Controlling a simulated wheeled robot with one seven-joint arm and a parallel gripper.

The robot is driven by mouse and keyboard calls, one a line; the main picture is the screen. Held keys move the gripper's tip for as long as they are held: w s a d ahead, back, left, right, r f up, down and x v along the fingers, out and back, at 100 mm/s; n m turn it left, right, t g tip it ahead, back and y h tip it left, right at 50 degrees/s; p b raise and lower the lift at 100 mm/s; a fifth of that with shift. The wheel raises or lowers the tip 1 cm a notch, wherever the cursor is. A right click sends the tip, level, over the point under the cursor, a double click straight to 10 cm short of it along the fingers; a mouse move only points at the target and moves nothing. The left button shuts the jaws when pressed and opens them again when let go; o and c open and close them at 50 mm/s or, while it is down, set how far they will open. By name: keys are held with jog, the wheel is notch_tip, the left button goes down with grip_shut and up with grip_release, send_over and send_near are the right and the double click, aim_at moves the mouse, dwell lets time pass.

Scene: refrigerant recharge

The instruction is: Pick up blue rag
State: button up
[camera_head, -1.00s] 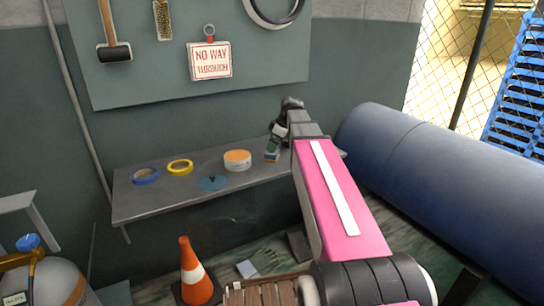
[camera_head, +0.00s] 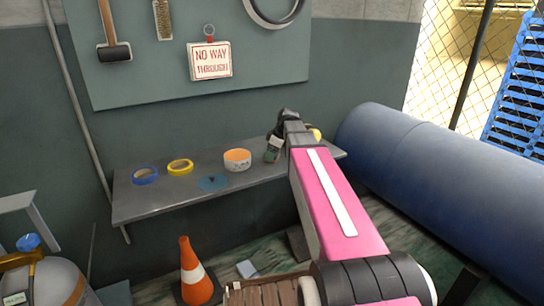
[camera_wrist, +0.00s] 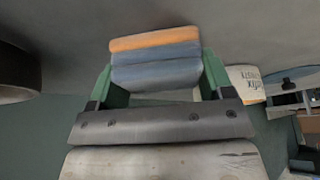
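The blue rag (camera_wrist: 155,66) looks like a folded blue block with an orange edge. It lies at the right part of the grey shelf (camera_head: 140,207). In the wrist view it fills the space between the green fingers of my gripper (camera_wrist: 158,72), one finger at each side. I cannot tell whether the fingers press on it or whether it is clear of the shelf. In the head view my gripper (camera_head: 272,150) is low over the shelf and mostly hides the rag.
On the shelf are an orange-and-white roll (camera_head: 237,162), a flat blue disc (camera_head: 212,184), a yellow tape ring (camera_head: 180,167) and a blue tape ring (camera_head: 145,175). A yellow thing (camera_head: 315,133) shows behind my arm. A traffic cone (camera_head: 195,275) and a large blue tank (camera_head: 430,190) stand nearby.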

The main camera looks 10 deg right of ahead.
jog(key=shift+r, duration=0.15)
jog(key=shift+c, duration=0.4)
jog(key=shift+r, duration=0.55)
jog(key=r, duration=0.1)
jog(key=a+r, duration=0.1)
jog(key=r, duration=0.1)
jog(key=shift+r, duration=0.2)
jog(key=a+r, duration=0.2)
jog(key=a, duration=0.1)
jog(key=a+r, duration=0.2)
jog(key=a, duration=0.2)
jog(key=a+r, duration=0.2)
jog(key=a, duration=0.1)
jog(key=shift+a+r, duration=0.1)
jog(key=shift+a, duration=0.25)
jog(key=shift+o, duration=0.8)
jog(key=shift+d, duration=0.1)
